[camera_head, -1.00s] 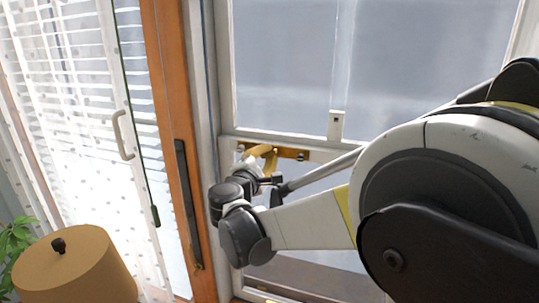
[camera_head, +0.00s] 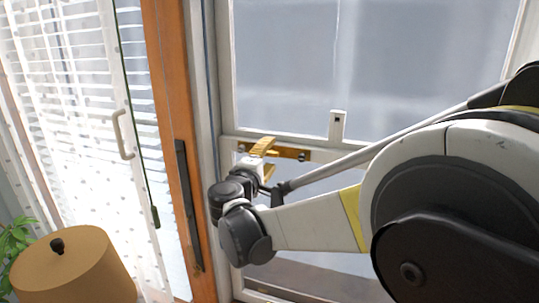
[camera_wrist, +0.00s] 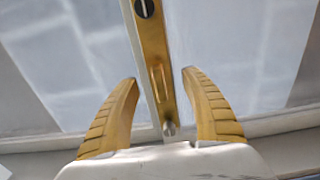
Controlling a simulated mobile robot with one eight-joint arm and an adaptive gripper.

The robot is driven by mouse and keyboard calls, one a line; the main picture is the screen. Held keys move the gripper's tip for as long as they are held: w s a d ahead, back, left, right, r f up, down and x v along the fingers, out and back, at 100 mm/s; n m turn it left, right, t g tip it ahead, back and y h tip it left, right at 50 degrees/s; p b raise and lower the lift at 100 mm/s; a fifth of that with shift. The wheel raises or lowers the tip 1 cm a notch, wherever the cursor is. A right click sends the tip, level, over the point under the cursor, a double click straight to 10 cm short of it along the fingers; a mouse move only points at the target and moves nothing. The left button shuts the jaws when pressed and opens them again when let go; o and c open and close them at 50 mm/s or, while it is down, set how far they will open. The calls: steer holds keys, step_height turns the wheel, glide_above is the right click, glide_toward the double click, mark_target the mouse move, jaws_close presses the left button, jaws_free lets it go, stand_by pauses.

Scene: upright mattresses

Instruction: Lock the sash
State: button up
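The white-framed sash window (camera_head: 228,75) fills the middle of the head view. A brass lock strip (camera_head: 292,153) lies on its horizontal rail. In the wrist view the brass strip (camera_wrist: 152,50) has a slotted screw near the top and a small silvery knob (camera_wrist: 169,129) at its lower end. My gripper (camera_wrist: 160,77) is open, with one yellow finger on each side of the strip and nothing held between them. In the head view my gripper (camera_head: 271,157) is at the left end of the strip, partly covering it. I cannot tell whether it touches the strip.
A small white block (camera_head: 337,125) stands on the rail right of the strip. An orange wooden door frame (camera_head: 172,100) with a dark handle (camera_head: 188,205) is close to the left.

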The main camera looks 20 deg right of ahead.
steer(key=shift+a, duration=0.1)
steer(key=v, duration=0.7)
stand_by(0.5)
steer(key=s+d+f+m+g+y+b, duration=0.1)
steer(key=s+d+f+m+g+b, duration=0.2)
steer(key=f, duration=0.4)
steer(key=s+d+f+m+g+y+b, duration=0.1)
steer(key=s+d+f+b, duration=0.2)
steer(key=s+f+b, duration=0.25)
steer(key=s+d+f+m+g+y+b, duration=0.1)
steer(key=s+d+f+y+b, duration=0.2)
steer(key=f, duration=0.4)
steer(key=s+a+f+m+g+y+b, duration=0.1)
steer(key=s+a+f+m+y+b, duration=0.1)
steer(key=s+f+b, duration=0.3)
steer(key=s+a+f+m+g+y+b, duration=0.1)
steer(key=s+a+f+m+y+b, duration=0.2)
steer(key=s+f, duration=0.7)
step_height(320, 180, down, 4)
steer(key=a+m+b, duration=0.1)
steer(key=a+b, duration=0.1)
steer(key=shift+s+r+b, duration=0.15)
steer(key=shift+s+b, duration=0.25)
